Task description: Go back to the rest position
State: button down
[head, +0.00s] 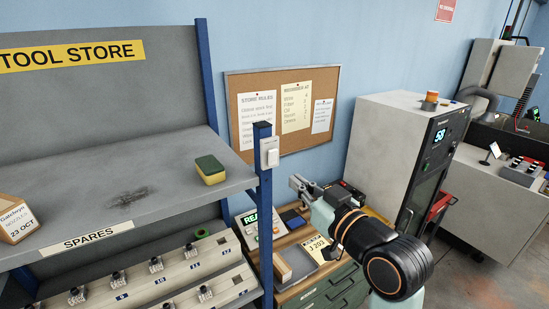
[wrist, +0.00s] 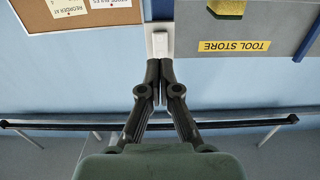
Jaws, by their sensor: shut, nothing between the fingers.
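My gripper (head: 297,184) is at the middle of the head view, raised above the drawer cabinet and to the right of the shelf's blue post. In the wrist view my gripper (wrist: 160,66) has its two dark fingers together at the tips, with nothing between them. The fingertips overlap the lower end of a white wall switch (wrist: 161,42) in that view; I cannot tell the distance. The switch also shows in the head view (head: 270,152), beside the blue post. The wrist view appears upside down.
The tool store shelf (head: 75,215) holds a sponge (head: 210,169) and a nozzle box (head: 16,219). Below is a rack of numbered holders (head: 150,283). A drawer cabinet (head: 338,292) with a clipboard (head: 319,249) stands under my arm. A grey machine (head: 390,140) stands to the right.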

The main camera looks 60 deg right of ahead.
dwell(0.5)
jog(key=w+a+f+n+y+p, duration=0.1)
jog(key=w+a+f+y, duration=0.2)
jog(key=a, duration=0.4)
jog(key=w+a+f+n+p, duration=0.1)
jog(key=w+a+f, duration=0.25)
jog(key=a, duration=0.45)
jog(key=w+a+f+n+y+p, duration=0.1)
jog(key=w+a+f+y, duration=0.1)
jog(key=w+a, duration=0.35)
jog(key=s+a+f+n+g+y, duration=0.1)
jog(key=s+a+f, duration=0.1)
jog(key=a, duration=0.5)
jog(key=s+a+f+n+g+y+p, duration=0.1)
jog(key=a+f, duration=0.1)
jog(key=a, duration=0.6)
jog(key=s+a+f+n+g+y, duration=0.1)
jog(key=s+a+f+y, duration=0.1)
jog(key=a, duration=0.6)
jog(key=shift+s+f+p, duration=0.3)
jog(key=shift+f, duration=0.3)
